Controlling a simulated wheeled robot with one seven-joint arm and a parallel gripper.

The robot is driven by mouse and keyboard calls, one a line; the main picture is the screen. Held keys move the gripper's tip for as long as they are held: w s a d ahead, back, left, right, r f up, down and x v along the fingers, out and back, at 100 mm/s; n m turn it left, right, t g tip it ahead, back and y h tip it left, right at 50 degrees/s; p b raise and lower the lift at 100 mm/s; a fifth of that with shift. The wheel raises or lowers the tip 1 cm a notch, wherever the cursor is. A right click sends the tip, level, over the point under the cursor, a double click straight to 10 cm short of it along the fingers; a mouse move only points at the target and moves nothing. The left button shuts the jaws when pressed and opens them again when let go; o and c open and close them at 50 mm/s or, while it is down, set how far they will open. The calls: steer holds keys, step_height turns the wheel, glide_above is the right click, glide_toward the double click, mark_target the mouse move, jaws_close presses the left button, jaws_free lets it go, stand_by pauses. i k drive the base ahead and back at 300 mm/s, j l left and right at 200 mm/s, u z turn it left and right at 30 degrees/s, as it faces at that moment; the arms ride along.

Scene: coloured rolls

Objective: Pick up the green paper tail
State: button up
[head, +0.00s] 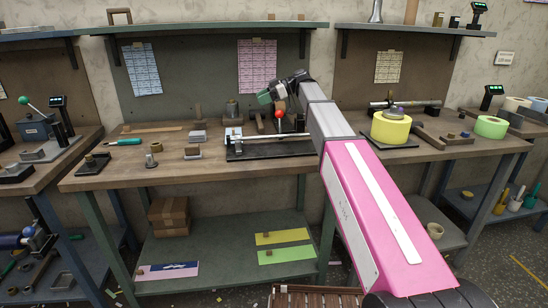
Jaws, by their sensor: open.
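My gripper (268,97) shows small at the end of my pink and grey arm, above the middle bench; its fingertips are hard to make out. The jaws are open, and I see nothing held. No loose green paper tail can be picked out for sure. A pale green roll (491,127) stands on the bench at the right, well away from my gripper. A flat green sheet (286,255) lies on the lower shelf, below and in front of my gripper. My arm hides part of the bench's right half.
A black fixture with a metal bar (270,137) and a red-knobbed lever (279,114) stand on the bench (110,176) under my gripper. A yellow roll (391,129) is right of my arm. A yellow sheet (282,238) and cardboard boxes (168,214) lie on the lower shelf.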

mark_target(303, 252)
steer(key=k, duration=1)
